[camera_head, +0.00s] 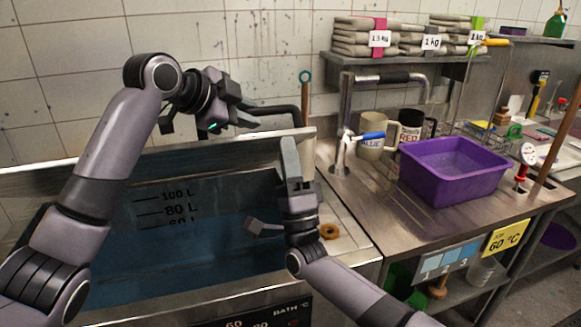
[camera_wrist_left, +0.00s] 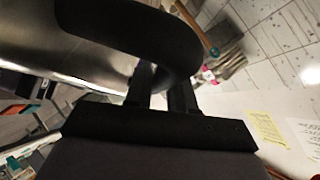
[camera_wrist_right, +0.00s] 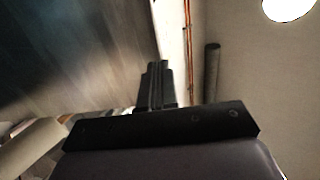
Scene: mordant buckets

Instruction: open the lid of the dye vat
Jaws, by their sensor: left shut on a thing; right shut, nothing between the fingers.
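The dye vat (camera_head: 304,185) is a steel tank at the lower left of the head view, with blue liquid and litre marks inside. Its steel lid (camera_head: 150,157) stands raised along the back, seen at a shallow angle, with the inside of the vat exposed. My left gripper (camera_head: 242,116) is shut on the lid's black handle (camera_head: 280,110); the curved handle (camera_wrist_left: 150,45) passes by the fingers in the left wrist view. My right gripper (camera_head: 289,150) is shut and empty above the vat's right side, fingers pointing up. My left arm hides part of the vat.
Folded cloth stacks (camera_head: 360,40) lie on a shelf above. A brown ring (camera_head: 329,231) lies beside the vat.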

